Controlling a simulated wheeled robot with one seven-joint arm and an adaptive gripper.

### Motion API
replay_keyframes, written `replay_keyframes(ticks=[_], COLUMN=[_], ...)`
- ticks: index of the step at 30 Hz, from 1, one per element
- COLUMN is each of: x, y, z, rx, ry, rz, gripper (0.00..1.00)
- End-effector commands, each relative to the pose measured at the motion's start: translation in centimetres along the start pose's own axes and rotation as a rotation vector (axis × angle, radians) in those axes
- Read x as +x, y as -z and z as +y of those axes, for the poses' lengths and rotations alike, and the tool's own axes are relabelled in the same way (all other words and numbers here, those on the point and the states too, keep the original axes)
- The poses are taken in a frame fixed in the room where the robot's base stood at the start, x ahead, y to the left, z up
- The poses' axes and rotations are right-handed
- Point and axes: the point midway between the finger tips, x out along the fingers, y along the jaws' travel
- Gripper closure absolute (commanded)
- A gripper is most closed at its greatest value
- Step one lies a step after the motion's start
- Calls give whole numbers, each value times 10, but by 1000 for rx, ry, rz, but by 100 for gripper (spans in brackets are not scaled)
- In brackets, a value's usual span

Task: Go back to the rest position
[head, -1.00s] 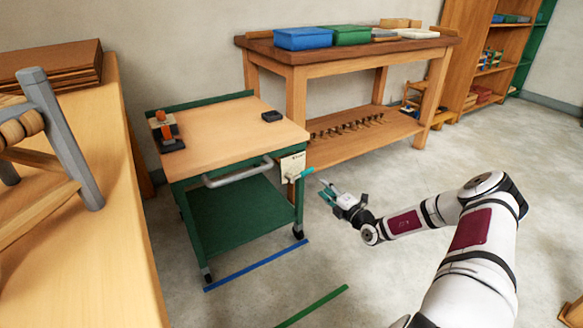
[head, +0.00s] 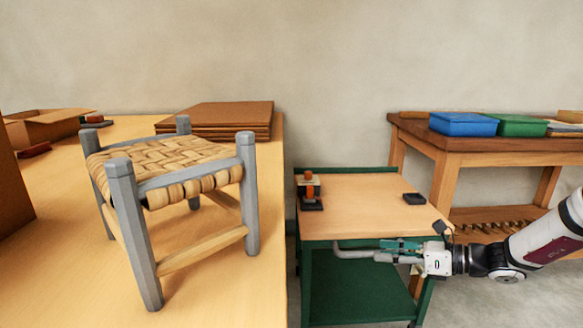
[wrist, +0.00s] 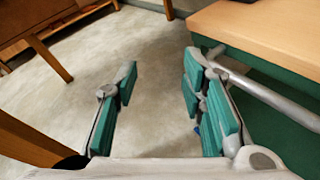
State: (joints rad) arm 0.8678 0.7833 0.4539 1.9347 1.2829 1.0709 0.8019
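My gripper (head: 392,250) is in front of the green cart (head: 330,283), close to the cart's front edge and grey push handle (head: 352,252). In the wrist view its teal-padded fingers (wrist: 160,78) stand wide apart with only grey floor between them. The gripper is open and empty. The cart handle also shows in the wrist view (wrist: 265,95), beside the right finger and outside the gap. Whether the finger touches the handle, I cannot tell.
A small stool with a woven seat (head: 165,160) stands on the workbench (head: 230,290) at the left. A tool with orange parts (head: 310,190) and a dark block (head: 414,198) lie on the cart top. Another bench (head: 480,145) holds blue and green bins. Floor beyond the fingers is clear.

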Motion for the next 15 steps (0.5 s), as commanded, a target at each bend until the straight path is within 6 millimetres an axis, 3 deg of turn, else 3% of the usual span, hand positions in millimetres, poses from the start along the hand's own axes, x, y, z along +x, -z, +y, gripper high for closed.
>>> replay_keyframes(ticks=[1,8,15], x=[5,9,-12], y=[-9,-26,-30], z=[24,121,213], rx=[-88,-455,-815], ry=[-48,-265,-494], rz=[58,283,483], gripper=[62,62,62])
